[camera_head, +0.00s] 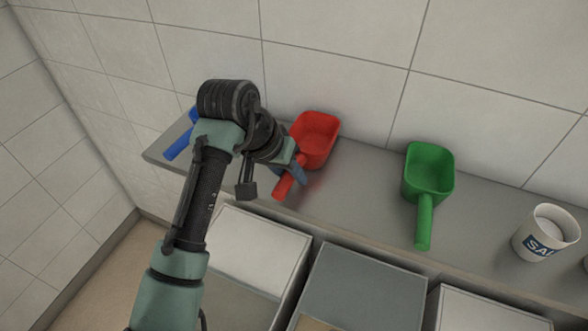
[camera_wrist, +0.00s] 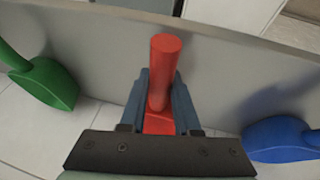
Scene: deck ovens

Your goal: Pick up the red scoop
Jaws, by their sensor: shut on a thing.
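The red scoop (camera_head: 318,138) lies on a grey shelf (camera_head: 361,184) near the tiled wall, its bowl toward the wall and its handle toward the shelf's front edge. My gripper (camera_head: 292,172) is at its handle. In the wrist view the red handle (camera_wrist: 163,75) stands between the two blue-grey fingers of my gripper (camera_wrist: 160,105), which are shut on it. The scoop's bowl is hidden in the wrist view. I cannot tell whether the scoop still touches the shelf.
A green scoop (camera_head: 430,172) lies to the right, and a blue scoop (camera_head: 180,142) is partly hidden behind my arm at left. A white labelled tub (camera_head: 546,233) stands at the far right. Bins (camera_head: 361,285) stand below the shelf's front edge.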

